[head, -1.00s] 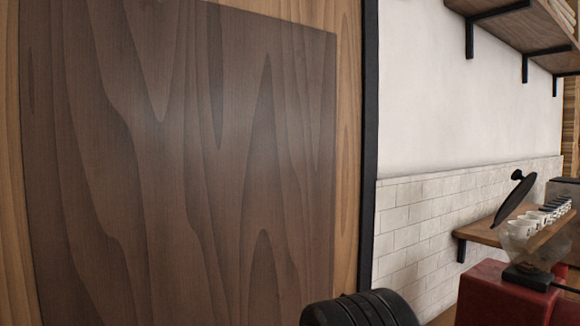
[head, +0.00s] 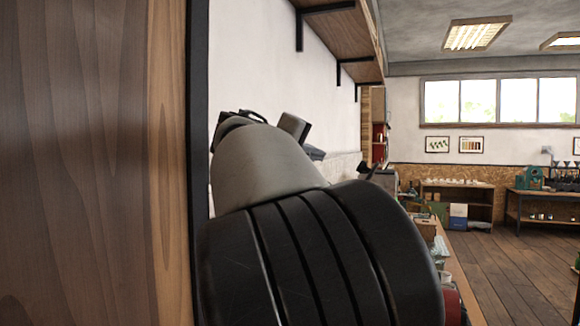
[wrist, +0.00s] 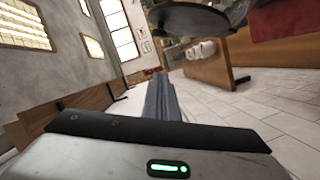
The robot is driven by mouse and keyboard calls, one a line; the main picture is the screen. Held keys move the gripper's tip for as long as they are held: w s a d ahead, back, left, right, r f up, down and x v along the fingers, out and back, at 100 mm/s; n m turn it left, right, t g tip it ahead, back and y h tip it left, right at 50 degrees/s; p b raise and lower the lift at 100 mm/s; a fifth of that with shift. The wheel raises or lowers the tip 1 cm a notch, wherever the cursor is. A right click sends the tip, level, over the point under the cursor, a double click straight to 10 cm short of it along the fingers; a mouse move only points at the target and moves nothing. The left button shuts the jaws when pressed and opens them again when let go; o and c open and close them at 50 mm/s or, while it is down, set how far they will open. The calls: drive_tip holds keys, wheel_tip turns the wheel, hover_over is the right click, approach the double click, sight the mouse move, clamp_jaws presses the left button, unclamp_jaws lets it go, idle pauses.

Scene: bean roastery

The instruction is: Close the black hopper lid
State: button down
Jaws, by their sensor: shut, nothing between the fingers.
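The black hopper lid (wrist: 195,18) shows at the top of the wrist view as a dark disc. It stands beside the clear hopper (wrist: 236,12), which is cut off by the frame edge. The red grinder body (wrist: 285,22) is at the top right. My gripper (wrist: 160,84) is shut and empty; its fingers are below the lid in the picture and appear apart from it. In the head view my arm covers most of the hopper area, and only a small red part (head: 452,305) shows past it.
A wooden panel (head: 90,160) fills the left of the head view. Wall shelves (head: 340,35) hang above my arm. White cups (wrist: 202,50) sit on a wooden shelf near the lid in the wrist view. Open wooden floor (head: 520,255) lies at the right.

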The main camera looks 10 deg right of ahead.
drive_tip(key=w+d+f+p, duration=0.2)
drive_tip(key=w+d+p, duration=0.1)
drive_tip(key=d, duration=0.7)
drive_tip(key=shift+w+d+f, duration=0.15)
drive_tip(key=shift+w+d, duration=0.05)
drive_tip(key=shift+w, duration=0.3)
drive_tip(key=shift+d+f, duration=0.1)
drive_tip(key=shift+s+d+f+m+b, duration=0.15)
drive_tip(key=shift+s+d+m+b, duration=0.2)
drive_tip(key=shift+b, duration=0.2)
drive_tip(key=s+d+f+m+t+y+b, duration=0.1)
drive_tip(key=s+d+f+m+y+b, duration=0.2)
drive_tip(key=s+d+f+m+b, duration=0.4)
drive_tip(key=shift+d+f+m+b, duration=0.65)
drive_tip(key=shift+d+f+b, duration=1.05)
drive_tip(key=shift+b, duration=1.35)
